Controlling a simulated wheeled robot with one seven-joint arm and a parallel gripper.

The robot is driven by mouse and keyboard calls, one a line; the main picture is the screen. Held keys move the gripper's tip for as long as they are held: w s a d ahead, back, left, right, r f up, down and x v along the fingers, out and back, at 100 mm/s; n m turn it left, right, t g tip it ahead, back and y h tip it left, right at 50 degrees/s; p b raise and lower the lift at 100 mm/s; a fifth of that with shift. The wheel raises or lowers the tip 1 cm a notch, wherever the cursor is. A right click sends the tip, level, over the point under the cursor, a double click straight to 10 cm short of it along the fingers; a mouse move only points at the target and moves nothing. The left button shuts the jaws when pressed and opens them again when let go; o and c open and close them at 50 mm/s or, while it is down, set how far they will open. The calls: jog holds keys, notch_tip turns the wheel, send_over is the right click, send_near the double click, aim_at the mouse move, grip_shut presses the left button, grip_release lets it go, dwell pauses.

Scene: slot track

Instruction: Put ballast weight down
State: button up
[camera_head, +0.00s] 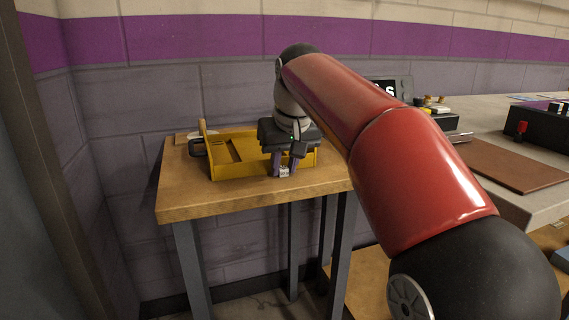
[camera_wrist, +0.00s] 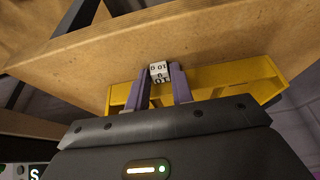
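The ballast weight (camera_wrist: 159,72) is a small pale block with dark markings, and it sits between the two purple fingers of my gripper (camera_wrist: 158,84). The fingers touch it on both sides, so my gripper is shut on it. In the head view my gripper (camera_head: 284,171) points down at the front wall of a yellow tray (camera_head: 235,168), toward its right end. The weight shows there as a small pale patch (camera_head: 284,171) between the fingertips. I cannot tell whether the weight touches the wooden tabletop (camera_head: 205,203).
Bare tabletop lies in front of the tray, up to the table's front edge. At right, a grey bench (camera_head: 488,118) carries a brown board (camera_head: 505,163) and a dark control box (camera_head: 537,128).

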jog(key=o, duration=0.3)
jog(key=shift+r, duration=0.1)
